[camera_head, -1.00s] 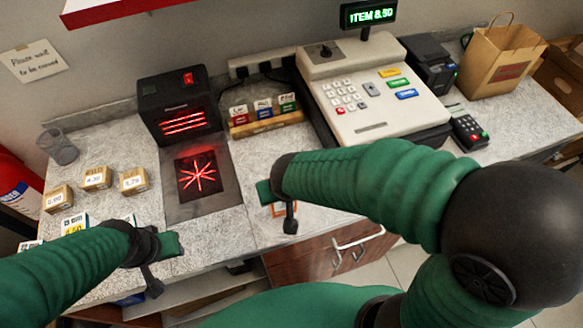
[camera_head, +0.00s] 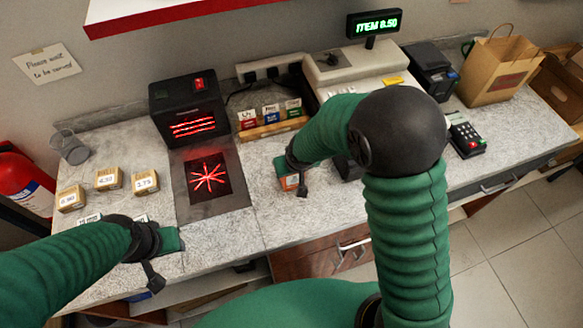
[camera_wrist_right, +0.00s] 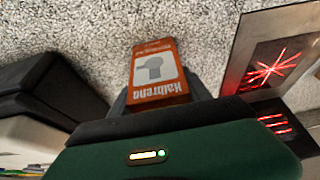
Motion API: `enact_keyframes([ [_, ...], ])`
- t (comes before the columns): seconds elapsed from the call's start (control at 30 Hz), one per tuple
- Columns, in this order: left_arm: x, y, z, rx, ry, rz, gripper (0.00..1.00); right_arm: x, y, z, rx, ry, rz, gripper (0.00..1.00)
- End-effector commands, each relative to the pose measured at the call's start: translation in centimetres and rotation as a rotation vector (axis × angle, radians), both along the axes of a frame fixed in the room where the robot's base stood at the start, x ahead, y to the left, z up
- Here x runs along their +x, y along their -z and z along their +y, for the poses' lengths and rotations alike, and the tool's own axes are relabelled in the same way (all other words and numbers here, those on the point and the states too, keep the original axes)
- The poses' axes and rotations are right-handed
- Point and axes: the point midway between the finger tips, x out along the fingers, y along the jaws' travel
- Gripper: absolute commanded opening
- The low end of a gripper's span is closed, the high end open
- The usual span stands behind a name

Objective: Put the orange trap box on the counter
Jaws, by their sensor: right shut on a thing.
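The orange trap box (camera_head: 288,183), orange with a white label panel, is in my right gripper (camera_head: 294,177) over the counter (camera_head: 275,232), right of the scanner plate. In the right wrist view, the box (camera_wrist_right: 157,75) sits between the fingers, with its printing upside down and speckled counter behind it. I cannot tell whether its underside touches the counter. My right gripper is shut on it, and the hand hides part of the box in the head view. My left gripper (camera_head: 168,258) hangs over the counter's front left; its jaw opening is unclear.
The red-lit scanner (camera_head: 208,180) is left of the box. A rack of small coloured boxes (camera_head: 271,120) stands behind it. The cash register (camera_head: 352,78) is partly hidden by my right arm. Small priced boxes (camera_head: 108,179) stand at left. Counter between scanner and register is mostly clear.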

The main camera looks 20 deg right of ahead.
Motion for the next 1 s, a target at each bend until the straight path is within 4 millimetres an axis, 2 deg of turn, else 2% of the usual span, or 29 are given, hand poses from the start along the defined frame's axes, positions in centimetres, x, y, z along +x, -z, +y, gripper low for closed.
enact_keyframes([
  [0.03, 0.0, 0.1, 0.0, 0.0, 0.0, 0.0, 0.36, 0.0, 0.1, -0.2, 0.001, 0.003, 0.001, 0.6],
  [0.17, 0.0, 0.1, 0.0, 0.0, 0.0, 0.0, 0.36, 0.0, 0.1, -0.3, 0.002, 0.002, 0.001, 0.77],
  [0.53, 0.0, 0.0, 0.0, 0.0, 0.001, 0.0, 0.36, 0.0, 0.1, -0.1, 0.0, 0.003, 0.001, 0.78],
  [0.67, 0.0, -0.2, 0.0, 0.0, 0.0, 0.0, 0.36, -0.1, -0.7, 0.0, 0.0, 0.002, -0.001, 0.78],
  [0.77, 0.0, -0.2, 0.0, 0.0, 0.0, 0.0, 0.36, -0.7, -2.3, -0.1, 0.002, 0.002, -0.004, 0.78],
  [1.0, 0.0, -0.5, 0.0, 0.0, 0.0, 0.0, 0.36, -3.1, -8.2, -0.3, 0.002, 0.004, -0.006, 0.78],
])
